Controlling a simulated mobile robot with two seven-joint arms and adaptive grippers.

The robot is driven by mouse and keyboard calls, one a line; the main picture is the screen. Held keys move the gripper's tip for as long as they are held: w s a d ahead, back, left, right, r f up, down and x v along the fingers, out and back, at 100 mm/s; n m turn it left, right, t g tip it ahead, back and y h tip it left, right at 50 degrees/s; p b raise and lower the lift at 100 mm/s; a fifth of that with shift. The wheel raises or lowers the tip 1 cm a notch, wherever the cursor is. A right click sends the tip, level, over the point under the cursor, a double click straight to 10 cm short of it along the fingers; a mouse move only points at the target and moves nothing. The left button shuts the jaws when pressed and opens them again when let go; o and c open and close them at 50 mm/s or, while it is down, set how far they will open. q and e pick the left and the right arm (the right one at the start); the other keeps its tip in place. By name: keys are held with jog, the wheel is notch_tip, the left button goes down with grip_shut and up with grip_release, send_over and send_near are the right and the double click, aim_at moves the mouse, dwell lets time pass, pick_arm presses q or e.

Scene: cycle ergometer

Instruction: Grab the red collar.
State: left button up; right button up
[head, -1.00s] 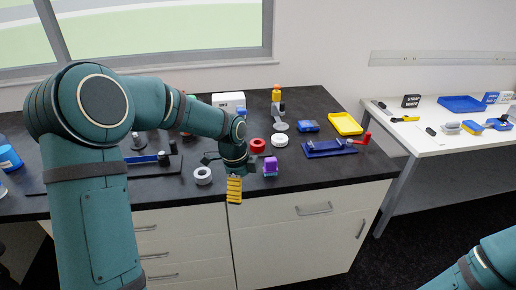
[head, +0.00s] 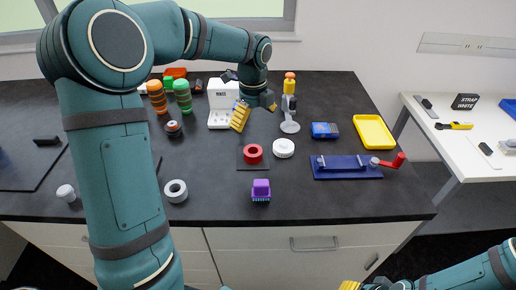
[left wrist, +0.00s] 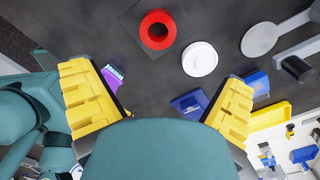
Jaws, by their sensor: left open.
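The red collar (head: 252,160) is a short ring lying flat on a dark square pad (head: 244,166) mid-counter. It also shows at the top of the left wrist view (left wrist: 145,30), beyond the fingertips and slightly left of centre. My left gripper (head: 255,110) is open and empty, with yellow fingers, and appears raised above the counter, behind the collar in the head view. In the left wrist view, its fingers (left wrist: 160,100) are spread wide and apart from the collar. Only a yellow tip of my right gripper (head: 350,285) shows at the bottom edge; its jaws are unclear.
A grey ring (head: 170,196) lies left. A blue fixture with a red handle (head: 345,173) and yellow tray (head: 374,126) are right. A stand (head: 290,126) stands behind.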

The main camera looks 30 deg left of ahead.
pick_arm(q)
jog(key=b, duration=0.2)
send_over(253, 152)
jog(key=s+d, duration=0.1)
notch_tip(253, 152, down, 8)
jog(key=shift+s+r, duration=0.15)
jog(key=shift+r, duration=0.1)
jog(key=shift+f+b, duration=0.6)
jog(key=shift+f, duration=2.05)
jog(key=shift+r, duration=0.1)
jog(key=c, duration=1.4)
